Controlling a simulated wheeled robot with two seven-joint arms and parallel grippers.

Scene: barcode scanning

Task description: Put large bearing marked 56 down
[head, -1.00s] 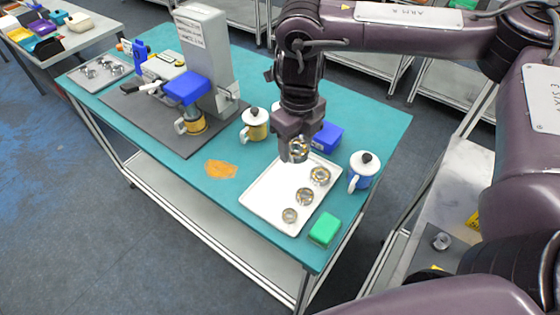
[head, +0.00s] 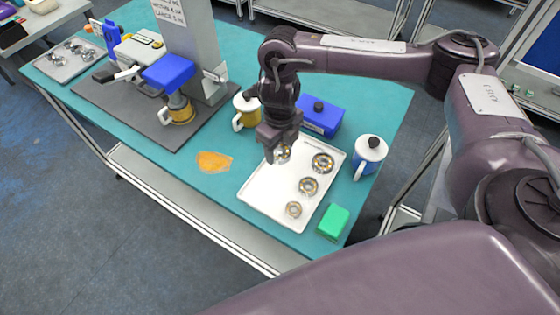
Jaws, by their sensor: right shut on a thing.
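My right gripper (head: 273,155) points down over the back left part of the white tray (head: 262,198). It is shut on a metal bearing (head: 284,154), partly hidden by the fingers. I cannot read a 56 on it, nor tell whether it touches the tray. Three other ring bearings lie in the tray: one at the back right (head: 322,163), one in the middle (head: 309,186) and a smaller one at the front (head: 293,209). My left gripper is not in view.
A blue box (head: 321,118) stands behind the tray, a white-and-blue mug (head: 369,155) right of it, a green block (head: 333,222) at its front right. A yellow mug (head: 246,111) and an orange patch (head: 214,162) are left. A scanning stand (head: 187,40) stands further left.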

